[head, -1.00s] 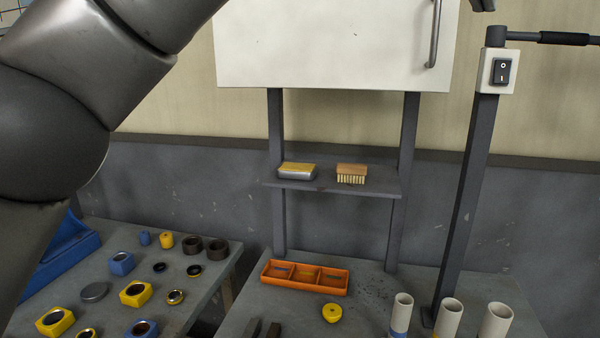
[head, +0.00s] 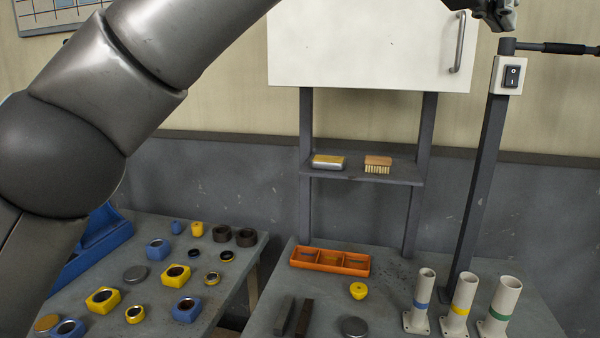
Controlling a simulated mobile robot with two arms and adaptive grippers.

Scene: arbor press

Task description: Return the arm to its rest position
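My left arm (head: 150,45) comes in from the left and leaves through the top edge. A grey gripper (head: 497,14), seemingly my left one, shows in part at the top right. It is just above the top of a dark post (head: 480,180) and appears apart from it. A horizontal bar with a black grip (head: 568,49) reaches right from the post top. My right gripper is not in view.
A white cabinet (head: 365,45) hangs behind. A shelf (head: 395,174) holds a tin and a brush. The right table (head: 395,305) bears an orange tray (head: 330,270), a yellow knob and three upright tubes. The left table (head: 225,290) carries several blue and yellow parts.

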